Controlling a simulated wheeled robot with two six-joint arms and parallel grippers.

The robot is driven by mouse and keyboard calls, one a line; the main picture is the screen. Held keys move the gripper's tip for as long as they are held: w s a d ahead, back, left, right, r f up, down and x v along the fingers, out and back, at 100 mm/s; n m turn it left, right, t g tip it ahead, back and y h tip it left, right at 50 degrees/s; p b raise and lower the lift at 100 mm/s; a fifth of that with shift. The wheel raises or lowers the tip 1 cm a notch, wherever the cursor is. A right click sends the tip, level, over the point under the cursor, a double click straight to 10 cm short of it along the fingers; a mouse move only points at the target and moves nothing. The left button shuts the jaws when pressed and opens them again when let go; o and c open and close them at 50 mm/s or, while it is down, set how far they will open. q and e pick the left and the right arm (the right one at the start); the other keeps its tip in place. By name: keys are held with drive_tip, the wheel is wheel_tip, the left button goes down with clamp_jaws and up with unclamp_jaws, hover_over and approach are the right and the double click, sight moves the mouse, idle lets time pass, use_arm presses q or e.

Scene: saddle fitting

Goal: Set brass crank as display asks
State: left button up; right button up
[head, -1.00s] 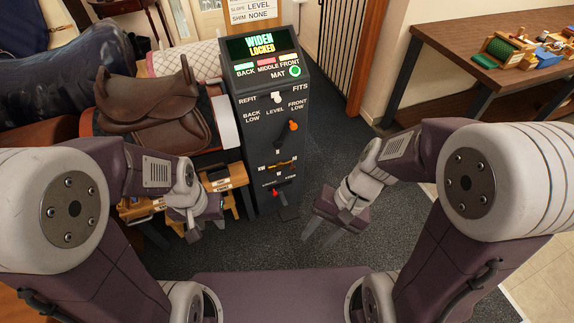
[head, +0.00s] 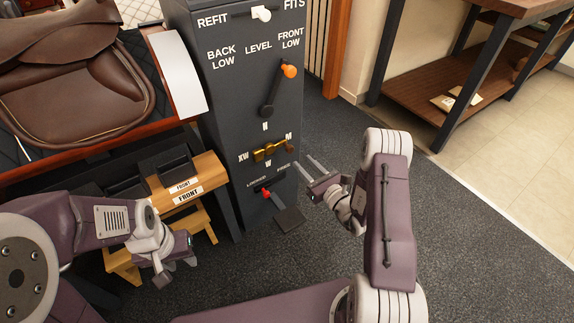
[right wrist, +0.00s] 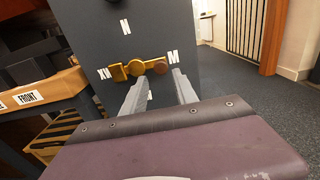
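The brass crank (head: 270,151) sits on the front of the dark cabinet, amid the marks N above, M right, W below and XW left. It lies roughly level; in the right wrist view the crank (right wrist: 135,69) has a brownish round knob at its M end. My right gripper (head: 306,163) is open and empty just right of the crank, fingers pointing at the panel; its fingertips (right wrist: 160,82) show below the knob, apparently apart from it. A red-tipped lever (head: 265,193) below sits at the left, locked side. My left gripper (head: 180,260) is low at left, its fingers unclear. The display is out of view.
An orange-tipped level lever (head: 289,71) points toward FRONT LOW. A white refit/fits knob (head: 261,13) is above it. A brown saddle (head: 75,80) and a wooden block stand labelled FRONT (head: 188,180) are at left. A dark pedal (head: 289,219) projects low. Floor at right is clear.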

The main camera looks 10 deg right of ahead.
sight(291, 151)
drive_tip(key=shift+w, duration=0.1)
drive_tip(key=b+x, duration=0.4)
drive_tip(key=x, duration=0.4)
drive_tip(key=shift+w+a+f, duration=0.1)
drive_tip(key=shift+f, duration=0.1)
drive_tip(key=shift+w+a+r, duration=0.1)
drive_tip(key=shift+w+r, duration=0.05)
drive_tip(key=shift+w, duration=0.2)
clamp_jaws()
idle(0.8)
